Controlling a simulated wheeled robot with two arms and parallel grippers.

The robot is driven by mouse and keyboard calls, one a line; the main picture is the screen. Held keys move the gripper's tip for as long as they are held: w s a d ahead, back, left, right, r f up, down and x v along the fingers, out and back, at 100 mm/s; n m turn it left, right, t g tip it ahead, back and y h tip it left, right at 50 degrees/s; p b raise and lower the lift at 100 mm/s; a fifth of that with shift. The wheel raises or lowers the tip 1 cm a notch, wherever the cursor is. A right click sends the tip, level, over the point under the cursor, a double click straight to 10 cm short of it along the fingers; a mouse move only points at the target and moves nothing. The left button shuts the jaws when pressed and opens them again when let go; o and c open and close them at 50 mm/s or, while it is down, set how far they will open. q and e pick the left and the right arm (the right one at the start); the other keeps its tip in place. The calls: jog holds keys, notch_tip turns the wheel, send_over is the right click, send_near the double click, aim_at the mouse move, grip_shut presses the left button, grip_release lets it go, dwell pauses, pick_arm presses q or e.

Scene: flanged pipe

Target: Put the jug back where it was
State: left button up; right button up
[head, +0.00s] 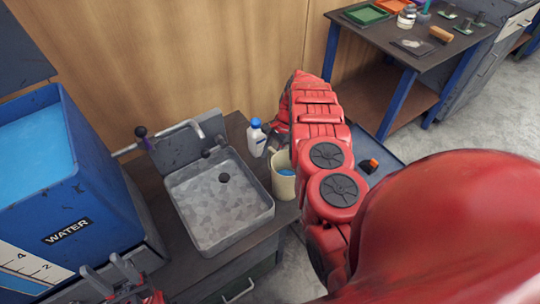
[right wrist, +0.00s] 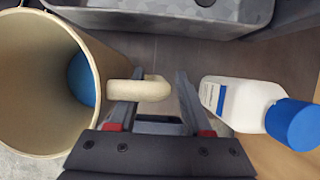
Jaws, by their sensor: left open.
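The beige jug (head: 283,178) is upright just right of the sink, near the counter's right edge, with blue inside. I cannot tell whether its base touches the counter. In the right wrist view the jug (right wrist: 48,75) is at the left, its handle (right wrist: 152,90) pointing right. My right gripper (right wrist: 156,80) is at the handle, fingers apart, one on each side of the handle's outer part; a gap shows. The red arm hides this gripper in the head view. My left gripper (head: 112,276) is open and empty at the bottom left, before the water tank.
The grey sink (head: 215,205) and blue water tank (head: 60,190) are left of the jug. A white bottle with a blue cap (head: 256,138) stands close behind the jug; it also shows right of my fingers (right wrist: 240,103). A side table (head: 390,45) holds trays.

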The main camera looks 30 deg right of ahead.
jog(key=shift+r, duration=0.25)
jog(key=shift+d+r, duration=0.2)
jog(key=shift+r, duration=0.1)
jog(key=b+v, duration=0.1)
jog(key=v, duration=1)
jog(key=shift+r, duration=0.1)
